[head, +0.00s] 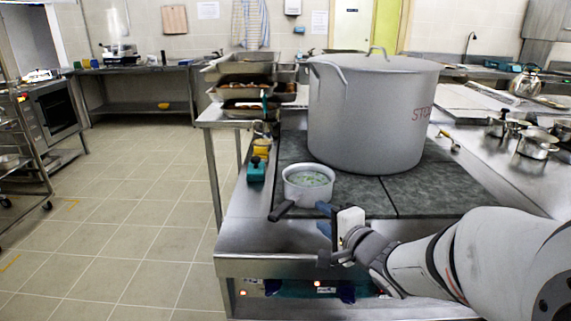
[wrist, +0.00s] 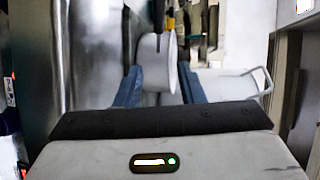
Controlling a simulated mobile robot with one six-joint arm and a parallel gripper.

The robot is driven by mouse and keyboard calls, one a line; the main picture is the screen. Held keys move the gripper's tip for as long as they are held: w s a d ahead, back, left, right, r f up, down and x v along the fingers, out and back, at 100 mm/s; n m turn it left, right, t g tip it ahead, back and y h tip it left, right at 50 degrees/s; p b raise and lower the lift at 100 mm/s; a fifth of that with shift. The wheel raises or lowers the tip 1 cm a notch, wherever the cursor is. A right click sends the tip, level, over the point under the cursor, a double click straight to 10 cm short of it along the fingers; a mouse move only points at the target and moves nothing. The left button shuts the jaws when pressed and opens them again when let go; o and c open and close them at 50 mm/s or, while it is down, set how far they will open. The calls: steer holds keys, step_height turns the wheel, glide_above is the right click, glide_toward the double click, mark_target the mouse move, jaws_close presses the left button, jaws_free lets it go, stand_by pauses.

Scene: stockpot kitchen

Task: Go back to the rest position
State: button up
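My gripper (head: 324,219) is in front of the stove, low and just right of the small white pot (head: 308,190). Its two blue fingers stand apart with nothing held between them. In the wrist view the open fingers (wrist: 159,72) point toward the small pot (wrist: 152,46), which lies beyond them. The small pot stands upright on the dark cooktop near its front left corner. It holds a pale liquid with green bits, and its black handle points to the front left. My arm reaches in from the lower right.
A large stockpot (head: 368,118) stands on the cooktop (head: 440,185) behind the small pot. A teal-handled item (head: 256,169) lies on the left ledge. Trays (head: 245,92) are stacked behind. Smaller pots (head: 536,144) stand on the right counter. The tiled floor (head: 130,210) at left is clear.

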steer(key=s+d+r+n+g+h+p, duration=0.4)
steer(key=s+d+n+h+p, duration=0.1)
steer(key=d+h+p, duration=0.25)
steer(key=s+a+r+n+g+p, duration=0.1)
steer(key=s+r+n+g+p, duration=0.2)
steer(key=s, duration=1.1)
steer(key=n+g+p, duration=0.2)
steer(key=n+g, duration=0.2)
steer(key=shift+s+a+n+g, duration=0.25)
steer(key=shift+s+n+g, duration=0.05)
steer(key=shift+n, duration=0.1)
